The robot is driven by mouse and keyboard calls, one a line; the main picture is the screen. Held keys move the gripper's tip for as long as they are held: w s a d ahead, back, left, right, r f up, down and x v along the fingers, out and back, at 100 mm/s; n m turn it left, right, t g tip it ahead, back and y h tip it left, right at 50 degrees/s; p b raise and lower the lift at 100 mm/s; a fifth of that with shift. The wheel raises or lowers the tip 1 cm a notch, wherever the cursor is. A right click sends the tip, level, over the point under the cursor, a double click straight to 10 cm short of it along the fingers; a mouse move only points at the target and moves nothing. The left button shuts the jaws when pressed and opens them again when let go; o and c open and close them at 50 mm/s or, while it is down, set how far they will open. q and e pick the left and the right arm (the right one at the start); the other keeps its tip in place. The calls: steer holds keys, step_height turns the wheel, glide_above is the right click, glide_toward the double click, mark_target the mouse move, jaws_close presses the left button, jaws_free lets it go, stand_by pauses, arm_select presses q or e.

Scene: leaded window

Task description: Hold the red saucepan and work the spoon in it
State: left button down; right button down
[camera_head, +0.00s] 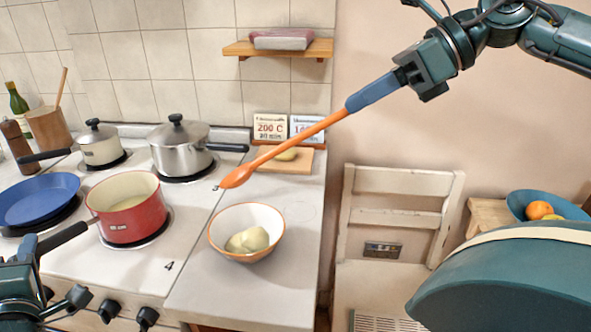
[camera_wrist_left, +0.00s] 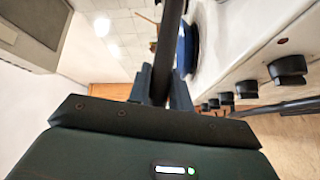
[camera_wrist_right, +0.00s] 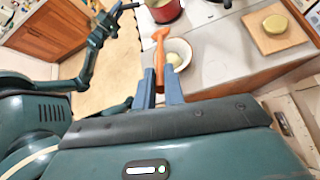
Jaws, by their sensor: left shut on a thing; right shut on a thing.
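The red saucepan (camera_head: 133,226) stands on a front burner of the stove, with pale contents inside. My left gripper (camera_head: 34,246) is shut on its dark handle (camera_head: 66,235); the handle also shows between the fingers in the left wrist view (camera_wrist_left: 167,45). My right gripper (camera_head: 354,102) is shut on the end of the orange spoon (camera_head: 292,141). The spoon slants down to the left, its bowl in the air above the counter, right of the saucepan and apart from it. The right wrist view also shows the spoon (camera_wrist_right: 160,55) between the fingers.
A white bowl with an orange rim (camera_head: 226,241) holds pale lumps on the counter below the spoon. A steel pot (camera_head: 180,155), a cream pot (camera_head: 100,150) and a blue pan (camera_head: 38,198) occupy other burners. A white chair (camera_head: 400,182) stands to the right.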

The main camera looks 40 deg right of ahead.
stand_by(0.4)
arm_select(q)
steer(key=c, duration=1.2)
jaws_free()
steer(key=shift+s, duration=0.1)
steer(key=s, duration=0.4)
steer(key=s+a, duration=0.1)
steer(key=s, duration=0.2)
steer(key=s+a, duration=0.1)
steer(key=s, duration=0.3)
steer(key=shift+s+a+f, duration=0.1)
steer(key=shift+s+f, duration=0.1)
steer(key=shift+s, duration=0.1)
